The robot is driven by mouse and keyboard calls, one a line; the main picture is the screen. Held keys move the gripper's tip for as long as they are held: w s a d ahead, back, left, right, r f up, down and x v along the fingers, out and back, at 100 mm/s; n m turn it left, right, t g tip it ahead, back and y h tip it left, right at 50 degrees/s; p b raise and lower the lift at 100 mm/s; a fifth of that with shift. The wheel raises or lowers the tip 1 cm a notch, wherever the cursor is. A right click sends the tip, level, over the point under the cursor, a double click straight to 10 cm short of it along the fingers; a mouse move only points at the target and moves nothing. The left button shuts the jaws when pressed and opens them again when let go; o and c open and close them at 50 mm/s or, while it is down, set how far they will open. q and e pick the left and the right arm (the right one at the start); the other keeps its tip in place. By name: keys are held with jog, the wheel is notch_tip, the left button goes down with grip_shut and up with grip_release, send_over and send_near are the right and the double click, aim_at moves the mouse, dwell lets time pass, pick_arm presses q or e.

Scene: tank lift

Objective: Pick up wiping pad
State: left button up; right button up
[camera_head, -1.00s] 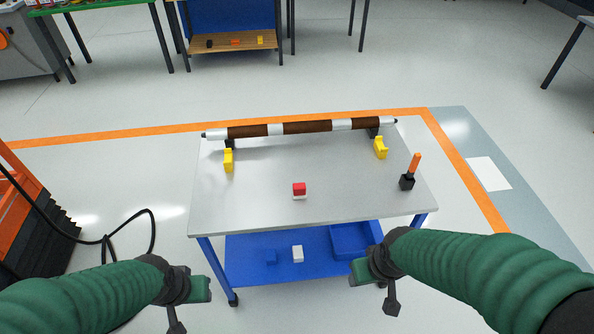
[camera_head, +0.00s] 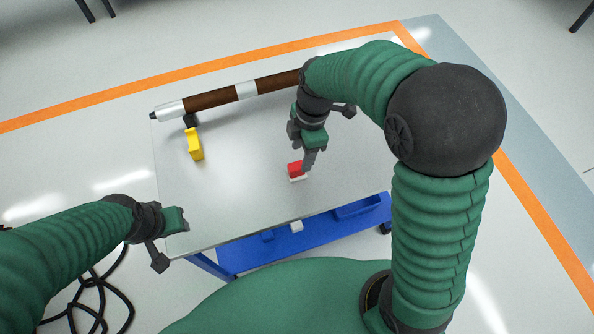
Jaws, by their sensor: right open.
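The wiping pad (camera_head: 295,170), a small block with a red top and a white underside, lies on the grey table top (camera_head: 235,200). My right gripper (camera_head: 308,163) points down at the pad's right side, its fingertips beside or just over it. It is open; whether the fingers touch the pad is hard to tell. My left gripper (camera_head: 172,238) is off the table's front left edge, away from the pad, and its jaw opening does not show clearly.
A brown and white roller (camera_head: 215,98) lies along the back of the table, partly hidden by my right arm. A yellow block (camera_head: 195,145) stands at the back left. A blue lower shelf (camera_head: 245,255) shows under the front edge. The table's left middle is clear.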

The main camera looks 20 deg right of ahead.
aim_at(297, 165)
jog(key=f, duration=0.2)
jog(key=a+f, duration=0.1)
jog(key=f, duration=0.1)
jog(key=f+b, duration=0.1)
jog(key=f, duration=0.1)
jog(key=shift+a+f, duration=0.35)
jog(key=shift+d, duration=0.15)
jog(key=c, duration=0.5)
grip_shut()
